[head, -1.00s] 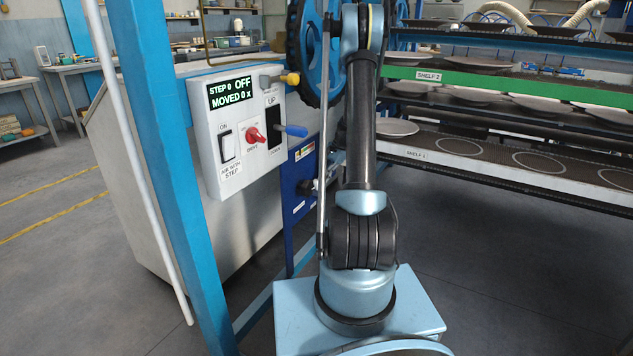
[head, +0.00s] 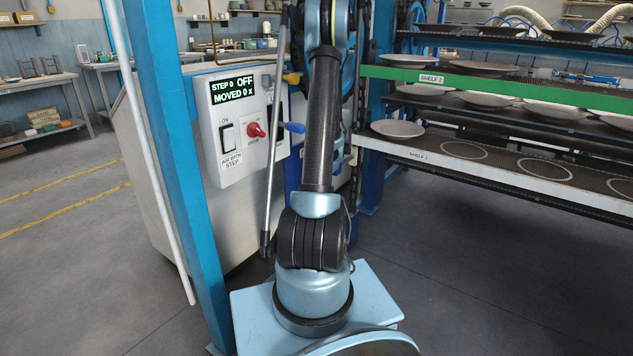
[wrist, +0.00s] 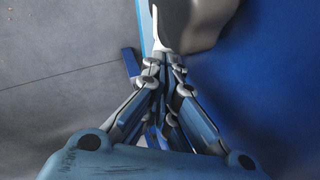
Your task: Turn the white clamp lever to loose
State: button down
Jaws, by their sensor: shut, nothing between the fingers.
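In the wrist view, my gripper (wrist: 161,68) is shut and empty, with its fingertips together. A pale grey-white curved part (wrist: 178,22) lies just beyond the tips, at the top of the picture. It may be the white clamp lever, but I cannot tell for sure. I also cannot tell whether the tips touch it. In the head view I cannot make out the white clamp lever, and my arm hides part of the machine. My gripper does not show in the head view.
The control panel (head: 226,146), with a red knob (head: 256,130) and blue-handled lever (head: 294,127), stands left of my arm. A blue post (head: 175,160) is closer on the left. Plate shelves (head: 480,175) are at right. In the wrist view, a large blue surface (wrist: 275,80) fills the right.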

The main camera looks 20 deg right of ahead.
jog(key=shift+s+a+f, duration=0.1)
jog(key=shift+a+f, duration=0.05)
jog(key=shift+a, duration=0.15)
dwell(0.5)
